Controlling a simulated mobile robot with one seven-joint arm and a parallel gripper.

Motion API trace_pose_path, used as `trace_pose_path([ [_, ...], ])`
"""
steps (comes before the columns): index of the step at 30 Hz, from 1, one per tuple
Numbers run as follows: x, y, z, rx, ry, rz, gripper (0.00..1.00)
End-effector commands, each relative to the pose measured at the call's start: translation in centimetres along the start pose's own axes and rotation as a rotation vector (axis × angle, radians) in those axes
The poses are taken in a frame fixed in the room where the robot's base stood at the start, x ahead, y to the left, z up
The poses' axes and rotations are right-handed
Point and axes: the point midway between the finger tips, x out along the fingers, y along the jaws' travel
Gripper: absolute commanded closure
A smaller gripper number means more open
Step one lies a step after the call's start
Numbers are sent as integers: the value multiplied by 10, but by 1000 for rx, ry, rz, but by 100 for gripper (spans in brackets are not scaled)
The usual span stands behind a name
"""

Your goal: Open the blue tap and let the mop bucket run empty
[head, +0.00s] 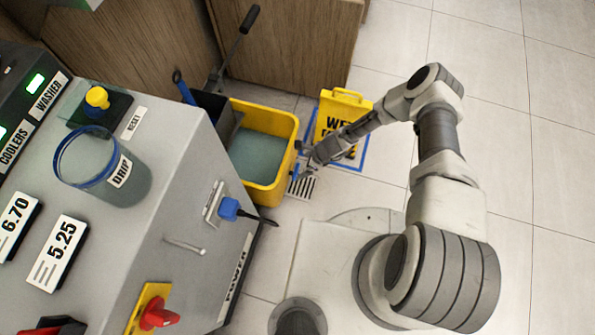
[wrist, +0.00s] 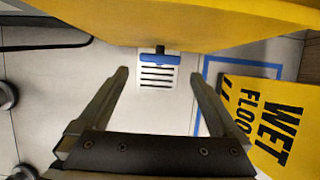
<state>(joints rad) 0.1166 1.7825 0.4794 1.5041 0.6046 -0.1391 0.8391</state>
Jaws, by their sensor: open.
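The yellow mop bucket (head: 282,120) stands on the floor beside the counter with grey-blue water (head: 258,155) in it. In the wrist view its yellow wall (wrist: 225,25) fills the top. The blue tap (wrist: 159,59) sticks out of that wall on a dark stem; its bar lies crosswise in the picture. My gripper (wrist: 158,78) is open and empty, with one finger on each side of the tap and apart from it. In the head view my gripper (head: 306,166) is low beside the bucket's right side, and partly hides the tap area.
A slotted floor drain (wrist: 158,80) lies below the tap. A yellow wet-floor sign (head: 345,103) stands within a blue floor outline, close to my gripper. The grey counter (head: 165,190) is left of the bucket; wooden cabinets (head: 290,40) are behind. Open tiles lie to the right.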

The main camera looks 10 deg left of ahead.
Motion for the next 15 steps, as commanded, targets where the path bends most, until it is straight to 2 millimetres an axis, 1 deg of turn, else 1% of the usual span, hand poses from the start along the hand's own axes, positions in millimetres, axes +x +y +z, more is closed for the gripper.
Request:
trace_pose_path([
  [1, 18, 1, -2, -1, 1, 1, 0],
  [6, 48, 1, -1, -1, 0, 1, 0],
  [10, 64, 1, -1, -1, 1, 0, 0],
  [15, 72, 0, 0, 0, 0, 0, 0],
])
